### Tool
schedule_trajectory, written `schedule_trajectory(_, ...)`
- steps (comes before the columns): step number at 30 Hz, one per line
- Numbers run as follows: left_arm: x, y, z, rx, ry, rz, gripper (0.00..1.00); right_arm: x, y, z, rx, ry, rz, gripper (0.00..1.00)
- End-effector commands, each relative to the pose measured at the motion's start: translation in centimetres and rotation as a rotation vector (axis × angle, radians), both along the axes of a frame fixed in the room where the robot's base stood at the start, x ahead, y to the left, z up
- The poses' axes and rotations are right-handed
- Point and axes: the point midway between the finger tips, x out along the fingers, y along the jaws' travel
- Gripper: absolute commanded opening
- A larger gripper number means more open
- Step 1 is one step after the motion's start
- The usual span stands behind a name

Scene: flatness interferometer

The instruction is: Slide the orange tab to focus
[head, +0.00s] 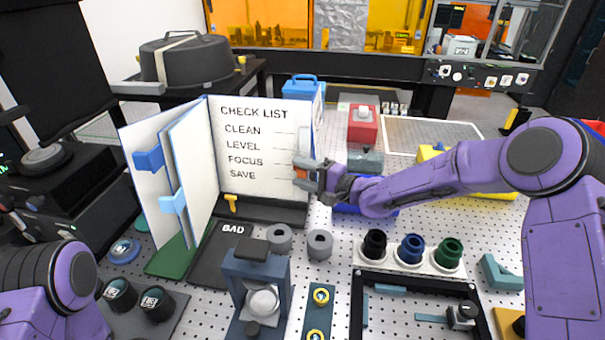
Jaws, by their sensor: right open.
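The white checklist board (258,185) stands upright left of the middle and reads CLEAN, LEVEL, FOCUS and SAVE. The orange tab (301,172) is at its right edge, at a height between the FOCUS and SAVE lines. My right gripper (302,174) reaches in from the right to the board's edge. Its fingers are open, one above and one below the tab, and partly hide it. I cannot tell whether they touch it. My left arm shows at the lower left, but its gripper is out of view.
Side panels with blue tabs (173,203) stand left of the board. Black, blue and green knobs (410,248) sit below my right arm. A blue-grey fixture (256,277) and grey rings (319,244) stand in front. Bare perforated table (505,228) shows at right.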

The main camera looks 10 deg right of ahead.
Motion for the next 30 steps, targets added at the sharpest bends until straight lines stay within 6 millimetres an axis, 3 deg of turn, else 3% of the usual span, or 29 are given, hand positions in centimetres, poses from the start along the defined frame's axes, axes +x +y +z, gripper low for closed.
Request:
schedule_trajectory(9,0.0,0.0,-1.9,0.0,0.0,0.0,0.51,-4.9,-4.8,0.2,0.002,-0.002,-0.001,0.51)
schedule_trajectory(15,0.0,0.0,-2.2,0.0,0.0,0.0,0.51,-6.9,-6.8,0.5,0.001,-0.001,0.001,0.51)
schedule_trajectory(30,0.0,0.0,-2.1,0.0,0.0,0.0,0.51,-7.2,-7.1,0.5,0.001,0.001,0.001,0.51)
